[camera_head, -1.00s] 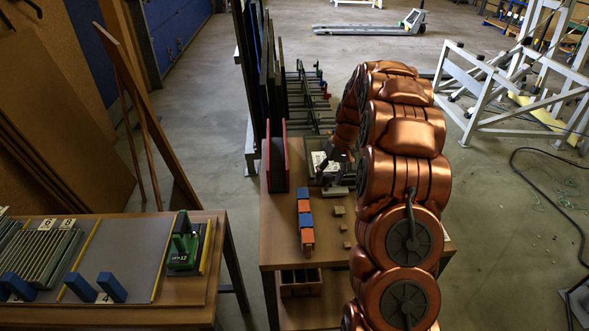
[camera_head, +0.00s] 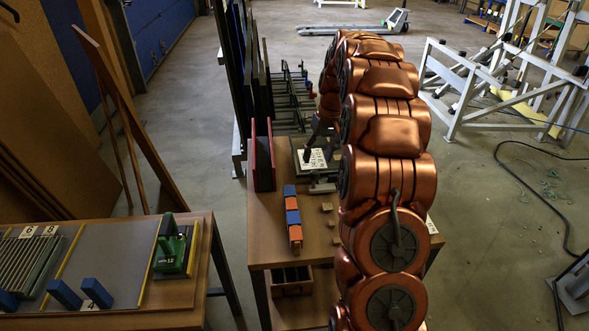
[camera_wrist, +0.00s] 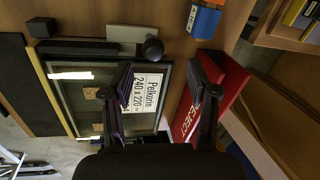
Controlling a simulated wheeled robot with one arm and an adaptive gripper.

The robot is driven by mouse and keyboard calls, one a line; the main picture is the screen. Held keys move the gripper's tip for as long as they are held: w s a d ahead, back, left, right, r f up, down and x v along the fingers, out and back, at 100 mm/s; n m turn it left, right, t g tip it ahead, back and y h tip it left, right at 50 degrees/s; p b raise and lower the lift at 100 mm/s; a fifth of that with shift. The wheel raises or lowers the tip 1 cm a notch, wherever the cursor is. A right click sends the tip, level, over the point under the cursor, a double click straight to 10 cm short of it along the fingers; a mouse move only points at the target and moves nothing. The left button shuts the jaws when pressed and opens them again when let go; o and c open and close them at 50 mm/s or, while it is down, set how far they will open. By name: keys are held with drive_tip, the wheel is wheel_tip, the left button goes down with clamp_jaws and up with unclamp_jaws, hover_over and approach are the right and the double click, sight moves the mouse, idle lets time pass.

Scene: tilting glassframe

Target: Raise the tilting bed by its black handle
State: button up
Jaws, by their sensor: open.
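The tilting bed (camera_wrist: 68,97) is a dark-rimmed glass frame lying flat, with a white "240 x 220" label on it. In the head view the bed (camera_head: 306,171) sits on the middle table, partly hidden by my arm. The black handle with a round knob (camera_wrist: 153,50) shows at the bed's upper edge in the wrist view. My gripper (camera_wrist: 161,72) is open, its fingers spread over the bed. The knob appears just beyond and between the fingertips, with nothing held. In the head view my gripper (camera_head: 318,136) is above the bed.
A red "EJECT" holder (camera_wrist: 222,88) stands close to the right finger. A row of blue and orange blocks (camera_head: 292,219) and small wooden pieces lie on the table. Dark upright panels (camera_head: 244,80) stand behind. A table with a green tool (camera_head: 174,249) is at left.

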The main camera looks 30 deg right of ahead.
drive_tip(key=s+a+r+p, duration=0.1)
drive_tip(key=s+a+r, duration=0.2)
drive_tip(key=a, duration=0.3)
drive_tip(key=s+a+r+g, duration=0.1)
drive_tip(key=s+a+r, duration=0.2)
drive_tip(key=s+a, duration=0.3)
drive_tip(key=shift+s+a+r+n+p, duration=0.15)
drive_tip(key=shift+a+r+n+p, duration=0.25)
drive_tip(key=shift+a, duration=0.15)
drive_tip(key=shift+s+a, duration=0.1)
